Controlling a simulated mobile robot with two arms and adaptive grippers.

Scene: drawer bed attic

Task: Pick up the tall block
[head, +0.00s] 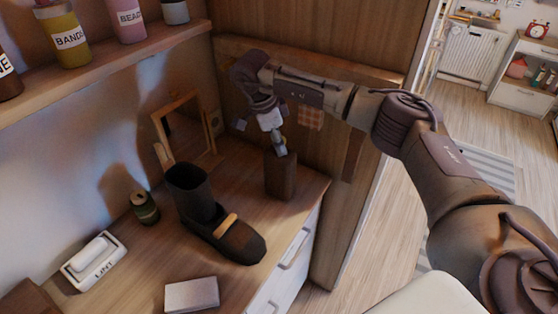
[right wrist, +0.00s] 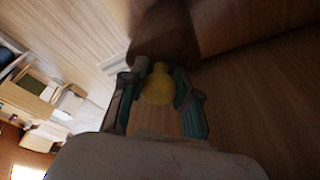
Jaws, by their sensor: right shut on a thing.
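The tall block (head: 281,176) is dark brown and stands upright at the right end of the wooden dresser top, in the head view. My right gripper (head: 278,146) is right above it, pointing down. In the right wrist view my right gripper (right wrist: 157,100) has its teal-padded fingers either side of a yellow rounded knob (right wrist: 158,89) and is shut on it. The brown block (right wrist: 165,38) lies just beyond the knob, which appears to be its top part. I cannot tell whether the block's base touches the dresser. My left gripper is not in view.
A dark boot (head: 205,207) stands left of the block. A framed mirror (head: 187,125) leans behind it, beside a wooden wall panel (head: 310,45).

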